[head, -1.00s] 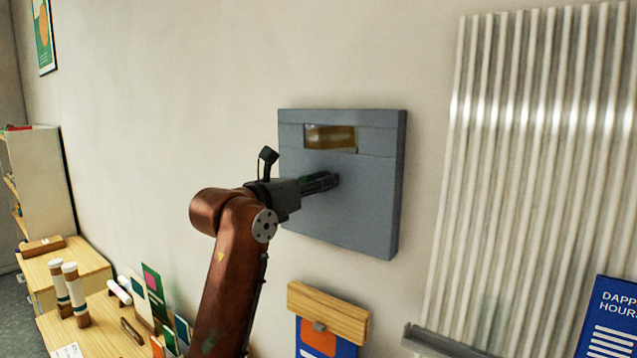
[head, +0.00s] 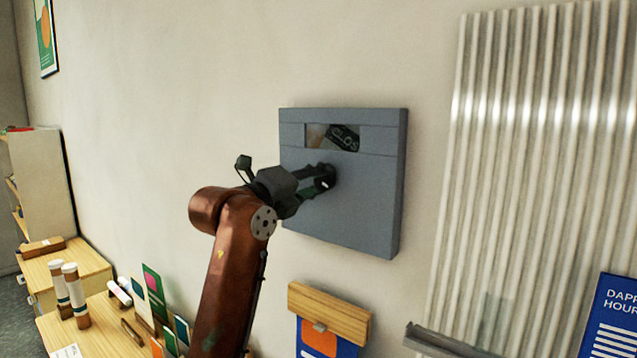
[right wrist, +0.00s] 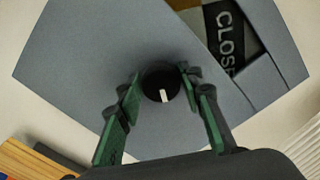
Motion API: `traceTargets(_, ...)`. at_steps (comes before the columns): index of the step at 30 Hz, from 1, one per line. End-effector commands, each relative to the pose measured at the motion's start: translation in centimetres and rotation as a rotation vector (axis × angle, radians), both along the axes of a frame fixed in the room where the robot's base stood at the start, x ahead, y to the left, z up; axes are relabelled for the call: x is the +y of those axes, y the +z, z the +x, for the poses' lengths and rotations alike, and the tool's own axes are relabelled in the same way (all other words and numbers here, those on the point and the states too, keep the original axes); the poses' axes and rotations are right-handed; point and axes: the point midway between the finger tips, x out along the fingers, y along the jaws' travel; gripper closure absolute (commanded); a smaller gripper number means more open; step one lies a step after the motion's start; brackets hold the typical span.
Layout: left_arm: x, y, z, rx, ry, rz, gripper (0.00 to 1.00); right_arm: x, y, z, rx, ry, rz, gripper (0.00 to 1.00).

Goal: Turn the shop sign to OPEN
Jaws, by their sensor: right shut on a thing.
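The shop sign is a grey box (head: 365,200) on the wall with a window (head: 343,137) near its top. A dark plate with pale letters, partly reading "CLOS", sits tilted in the window; it also shows in the right wrist view (right wrist: 226,38), cut off by the window's edge. A round black knob (right wrist: 161,82) with a white mark is on the box front below the window. My right gripper (head: 325,178) is at the knob, its fingers on either side, shut on it. In the right wrist view the gripper (right wrist: 160,88) spans the knob. My left gripper is not in view.
A wooden-topped holder (head: 329,313) with a blue and orange card hangs below the box. A corrugated panel (head: 530,150) is on the right, with a blue hours sign (head: 610,320). A wooden table (head: 95,325) with tubes and cards is at lower left.

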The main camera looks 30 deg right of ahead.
Motion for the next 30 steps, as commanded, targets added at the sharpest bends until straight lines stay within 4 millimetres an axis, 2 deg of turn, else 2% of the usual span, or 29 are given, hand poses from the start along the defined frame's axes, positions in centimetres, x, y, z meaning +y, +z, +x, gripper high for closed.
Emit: traceTargets(30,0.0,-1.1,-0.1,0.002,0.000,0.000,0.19,0.1,-0.4,0.0,0.890,0.002,-0.371,0.90)
